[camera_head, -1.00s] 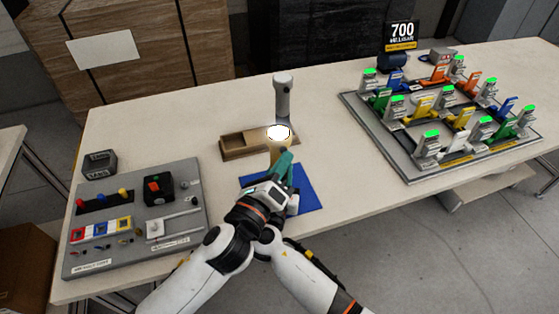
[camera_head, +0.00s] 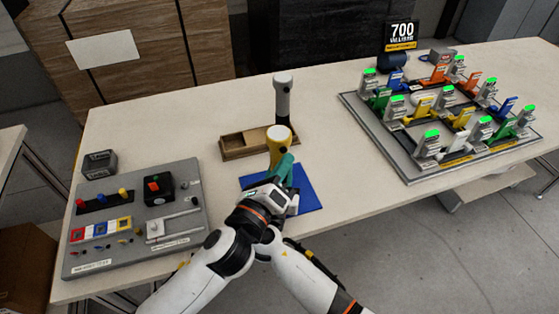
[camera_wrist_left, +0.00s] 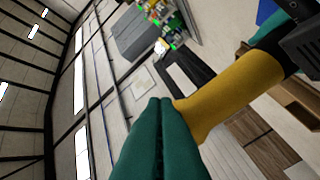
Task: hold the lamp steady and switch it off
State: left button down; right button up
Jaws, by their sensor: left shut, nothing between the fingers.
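The lamp (camera_head: 278,143) is a yellow upright cylinder at the blue mat in the head view. A dark gripper part with a green finger, seemingly my right gripper (camera_wrist_left: 297,10), shows by the lamp's other end. Its grip is hidden.
A blue mat (camera_head: 310,197) lies under the arms. Behind the lamp are a wooden tray (camera_head: 235,154) and a grey post (camera_head: 283,98). A grey panel of switches (camera_head: 110,262) is at left, a board of coloured clamps (camera_head: 385,160) at right.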

pick_arm(q)
jog(key=s, duration=0.2)
jog(key=s+d, duration=0.1)
jog(key=s, duration=0.2)
jog(key=shift+s+d, duration=0.3)
jog(key=shift+d, duration=0.1)
pick_arm(e)
jog(key=o, duration=1.2)
jog(key=s, duration=0.3)
jog(key=s+a, duration=0.1)
jog(key=s, duration=0.7)
jog(key=shift+s+a, duration=0.2)
jog(key=shift+a, duration=0.2)
pick_arm(q)
jog(key=shift+f+b, duration=1.45)
pick_arm(e)
jog(key=shift+s+a, duration=0.2)
jog(key=shift+s, duration=1.05)
jog(key=shift+s+a, duration=0.2)
jog(key=shift+s, duration=1)
jog(key=shift+s+a, duration=0.2)
jog(key=shift+s, duration=1.05)
